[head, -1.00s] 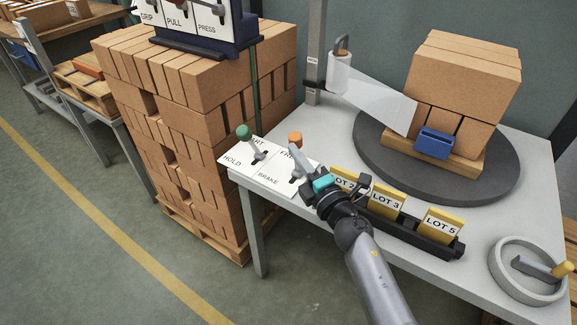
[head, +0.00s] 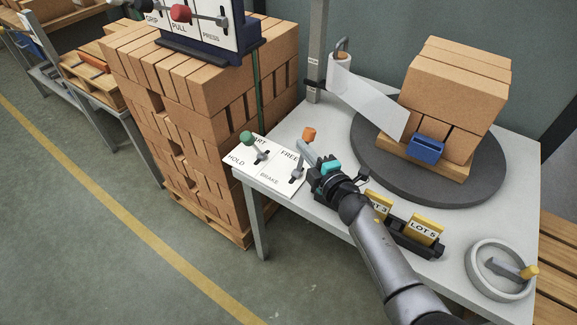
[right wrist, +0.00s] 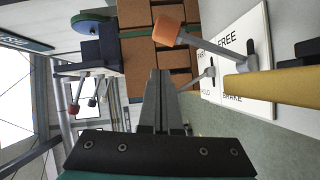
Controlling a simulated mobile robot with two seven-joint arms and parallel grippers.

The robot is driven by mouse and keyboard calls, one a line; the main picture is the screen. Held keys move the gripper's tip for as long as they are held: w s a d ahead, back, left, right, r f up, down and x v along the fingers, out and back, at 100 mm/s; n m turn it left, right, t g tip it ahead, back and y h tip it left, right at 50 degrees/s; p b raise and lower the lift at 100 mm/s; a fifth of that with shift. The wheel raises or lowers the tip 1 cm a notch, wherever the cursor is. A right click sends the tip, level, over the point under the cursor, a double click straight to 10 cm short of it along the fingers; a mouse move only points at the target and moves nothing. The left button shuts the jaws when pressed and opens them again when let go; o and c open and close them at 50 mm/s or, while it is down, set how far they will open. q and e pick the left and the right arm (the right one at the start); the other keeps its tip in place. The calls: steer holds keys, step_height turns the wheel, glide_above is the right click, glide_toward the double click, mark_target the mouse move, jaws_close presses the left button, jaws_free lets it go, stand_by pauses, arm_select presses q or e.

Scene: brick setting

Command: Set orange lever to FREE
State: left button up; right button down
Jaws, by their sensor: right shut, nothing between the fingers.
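The orange lever (head: 309,134) stands on the right part of a white plate (head: 262,167) at the table corner. The label FREE is at the plate's far side and BRAKE at its near side. The lever's knob leans to the far side, toward FREE. In the right wrist view the orange knob (right wrist: 167,31) is just beyond my fingertips, its shaft running right to the plate. My right gripper (head: 303,147) is shut and empty, its tips close beside the lever shaft; I cannot tell whether they touch. My left gripper is not in view.
A green-knobbed lever (head: 247,138) stands left on the same plate. A card rack (head: 398,240) with yellow LOT cards lies by my right wrist. A turntable (head: 470,185) with bricks, a handwheel (head: 500,270) and a stacked brick pallet (head: 205,120) are around.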

mark_target(307, 134)
steer(key=w+d+m+g+p, duration=0.1)
steer(key=w+d+m+p, duration=0.1)
steer(key=w+p, duration=0.1)
steer(key=shift+d+m+g+p, duration=0.25)
steer(key=shift+m+g+p, duration=0.05)
steer(key=shift+p, duration=0.2)
steer(key=shift+d, duration=0.1)
stand_by(0.3)
